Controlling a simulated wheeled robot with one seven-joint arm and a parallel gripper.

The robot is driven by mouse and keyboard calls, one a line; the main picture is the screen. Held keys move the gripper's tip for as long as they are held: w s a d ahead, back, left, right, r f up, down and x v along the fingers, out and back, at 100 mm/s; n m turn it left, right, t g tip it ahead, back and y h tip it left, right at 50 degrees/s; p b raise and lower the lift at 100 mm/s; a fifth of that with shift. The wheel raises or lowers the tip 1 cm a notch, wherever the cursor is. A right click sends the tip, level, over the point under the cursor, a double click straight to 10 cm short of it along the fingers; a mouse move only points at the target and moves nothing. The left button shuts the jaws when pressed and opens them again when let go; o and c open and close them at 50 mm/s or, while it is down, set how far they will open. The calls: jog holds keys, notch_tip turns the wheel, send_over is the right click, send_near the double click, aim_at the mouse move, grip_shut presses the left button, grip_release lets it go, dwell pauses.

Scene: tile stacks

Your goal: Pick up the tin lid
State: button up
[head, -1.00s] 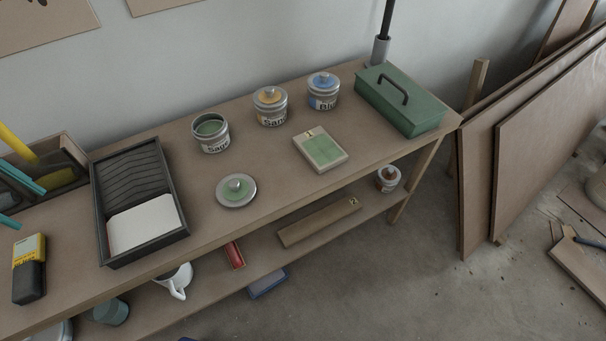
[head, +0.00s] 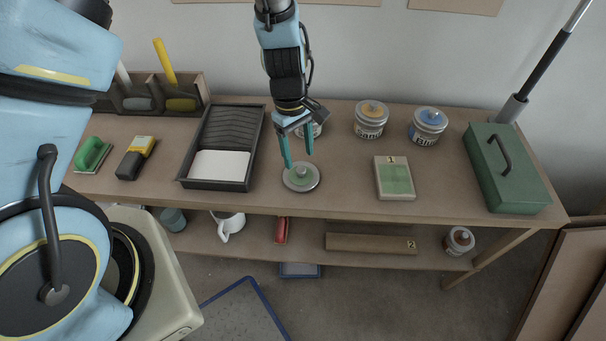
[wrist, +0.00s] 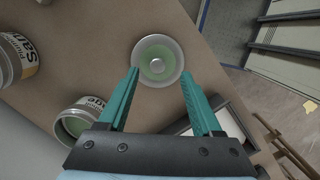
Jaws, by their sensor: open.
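The tin lid (head: 301,177) is a round grey-rimmed disc with a green middle and a knob. It lies flat on the bench near the front edge, right of the paint tray. In the wrist view the lid (wrist: 158,61) lies just past the tips of my gripper. My gripper (head: 297,160) has two teal fingers, spread open and pointing down over the lid, with nothing between them. In the wrist view the gripper (wrist: 158,75) frames the lid's near side. The open Sage tin (wrist: 75,122) is close to the left finger; in the head view my gripper partly hides it.
The black paint tray (head: 183,150) stands left of the lid. Sand (head: 370,122) and Blue (head: 427,127) tins stand behind right. A boxed green swatch (head: 379,181) lies to the right, then a green toolbox (head: 520,185). Bare bench (head: 335,180) separates lid and swatch.

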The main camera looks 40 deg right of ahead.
aim_at(301, 169)
jog(key=shift+d+f+p, duration=0.15)
jog(key=shift+f+p, duration=0.85)
jog(key=shift+f, duration=1.55)
grip_shut()
